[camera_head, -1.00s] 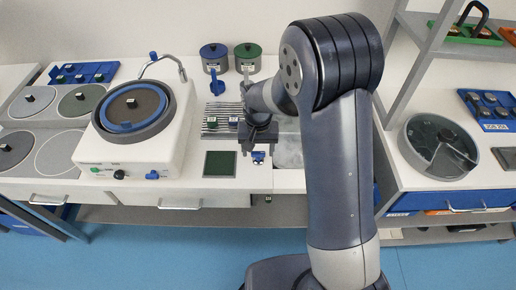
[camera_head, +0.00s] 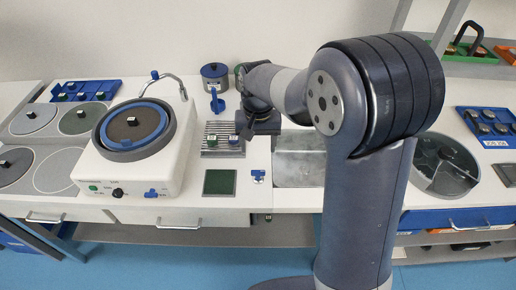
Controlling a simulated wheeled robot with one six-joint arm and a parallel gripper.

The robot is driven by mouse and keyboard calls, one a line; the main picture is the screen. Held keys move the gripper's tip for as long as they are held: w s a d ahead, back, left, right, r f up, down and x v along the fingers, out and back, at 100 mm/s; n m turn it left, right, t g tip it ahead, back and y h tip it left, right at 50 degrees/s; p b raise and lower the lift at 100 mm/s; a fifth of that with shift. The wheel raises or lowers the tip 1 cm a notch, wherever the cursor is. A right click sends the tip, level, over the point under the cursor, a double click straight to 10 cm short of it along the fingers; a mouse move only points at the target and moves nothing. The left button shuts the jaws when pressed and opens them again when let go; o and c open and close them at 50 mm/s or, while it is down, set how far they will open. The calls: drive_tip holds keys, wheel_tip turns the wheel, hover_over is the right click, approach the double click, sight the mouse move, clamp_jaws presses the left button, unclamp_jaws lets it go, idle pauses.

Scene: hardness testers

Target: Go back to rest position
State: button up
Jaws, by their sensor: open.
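My arm stands in the right half of the view and reaches left over the bench. My gripper (camera_head: 248,138) is small and dark, with its jaws open, above the right end of the slatted metal rack (camera_head: 212,150). A green-topped sample (camera_head: 212,140) and a blue-topped sample (camera_head: 233,139) sit on the rack, the blue one close beside the gripper. I see nothing held between the jaws, though the wrist partly hides the space there.
A polishing machine (camera_head: 165,165) stands left of the rack. A dark green square pad (camera_head: 219,182) lies in front, and a grey metal plate (camera_head: 300,165) lies to its right. A blue-lidded pot (camera_head: 215,72) stands behind. A round divided tray (camera_head: 440,165) is right of my arm.

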sight(258, 171)
wheel_tip(258, 171, down, 11)
drive_tip(key=shift+f, duration=0.1)
drive_tip(key=shift+m+p, duration=0.3)
idle(0.4)
idle(0.4)
